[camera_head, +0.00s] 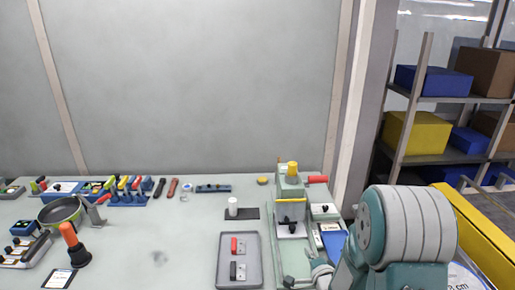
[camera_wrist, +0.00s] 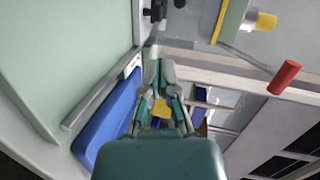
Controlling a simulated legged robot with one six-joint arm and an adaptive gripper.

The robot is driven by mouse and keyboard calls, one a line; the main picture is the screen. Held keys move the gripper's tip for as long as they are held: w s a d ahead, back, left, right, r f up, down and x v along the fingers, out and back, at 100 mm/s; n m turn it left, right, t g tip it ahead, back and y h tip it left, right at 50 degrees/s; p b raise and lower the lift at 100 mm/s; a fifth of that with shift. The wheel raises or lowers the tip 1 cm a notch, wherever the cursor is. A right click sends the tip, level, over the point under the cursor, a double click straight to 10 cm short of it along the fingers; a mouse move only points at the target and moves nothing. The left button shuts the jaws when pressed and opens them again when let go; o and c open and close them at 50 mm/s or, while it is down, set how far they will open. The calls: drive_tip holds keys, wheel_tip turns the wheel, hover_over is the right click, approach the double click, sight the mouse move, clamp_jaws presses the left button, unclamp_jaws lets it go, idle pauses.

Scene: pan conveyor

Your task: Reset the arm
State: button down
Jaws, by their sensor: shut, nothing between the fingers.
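My arm shows at the lower right in the head view, as a large grey and teal joint. My gripper (camera_wrist: 159,72) is in the middle of the wrist view, with its fingers together and nothing held between them. In the head view only a small part of my gripper (camera_head: 320,272) shows, low beside the green press machine (camera_head: 290,185). The machine has a yellow knob (camera_head: 292,168) and a red handle (camera_head: 318,179). In the wrist view the red handle (camera_wrist: 284,77) and yellow knob (camera_wrist: 262,21) are at the upper right, apart from my gripper.
A blue bin (camera_wrist: 105,125) lies left of my gripper in the wrist view. On the table (camera_head: 150,245) are a grey tray (camera_head: 222,270), a pan (camera_head: 58,212) and several tools at the back left. Shelves (camera_head: 440,98) with boxes stand right. The table's middle is mostly clear.

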drive_tip(key=s+r+n+g+h, duration=0.2)
drive_tip(key=s+r+n, duration=0.2)
drive_tip(key=r, duration=0.3)
drive_tip(key=s+r+n+g+h, duration=0.1)
drive_tip(key=s+r+n+g, duration=0.3)
drive_tip(key=r, duration=0.3)
drive_tip(key=s+a+r+n+g, duration=0.1)
drive_tip(key=s+r+n, duration=0.1)
drive_tip(key=s, duration=0.8)
drive_tip(key=s+a+r+n+g, duration=0.1)
drive_tip(key=s+n, duration=0.4)
drive_tip(key=s, duration=0.5)
wheel_tip(320, 180, up, 2)
drive_tip(key=shift+s+a+r+g+y, duration=0.15)
drive_tip(key=shift+a+r+g+y, duration=0.2)
drive_tip(key=shift+g, duration=0.45)
